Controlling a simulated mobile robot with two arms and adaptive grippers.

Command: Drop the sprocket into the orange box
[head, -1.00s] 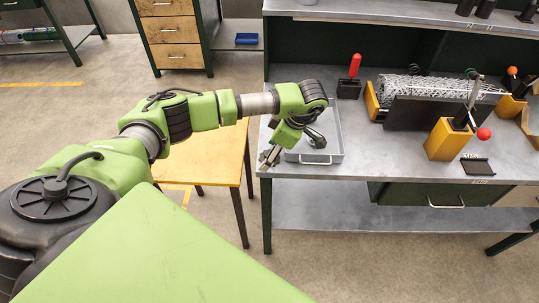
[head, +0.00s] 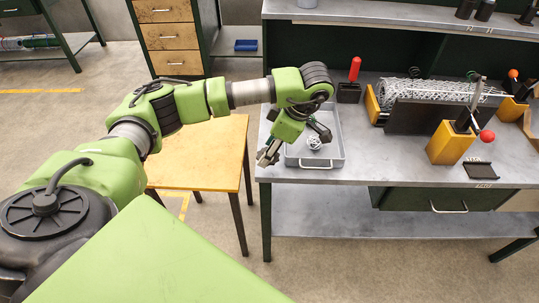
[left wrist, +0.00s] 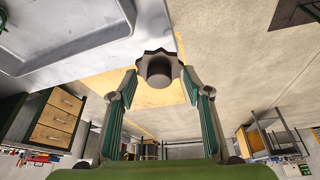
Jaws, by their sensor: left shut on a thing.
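My left gripper (head: 292,146) hangs over the left part of the metal workbench, by the front left corner of a grey tray. In the left wrist view, its fingers (left wrist: 160,78) are shut on a dark toothed sprocket (left wrist: 160,68), held at the fingertips clear of the surfaces below. No orange box can be identified for certain; an orange-tan object (head: 533,124) is cut off at the right edge. My right gripper is not in view.
The grey tray (head: 333,161) holds a small wire coil (head: 314,142). A red-handled tool (head: 354,70) stands behind it. A mesh weaving machine (head: 425,90) with a yellow block (head: 450,143) and lever fills the bench's right. A yellow-topped table (head: 205,150) stands left.

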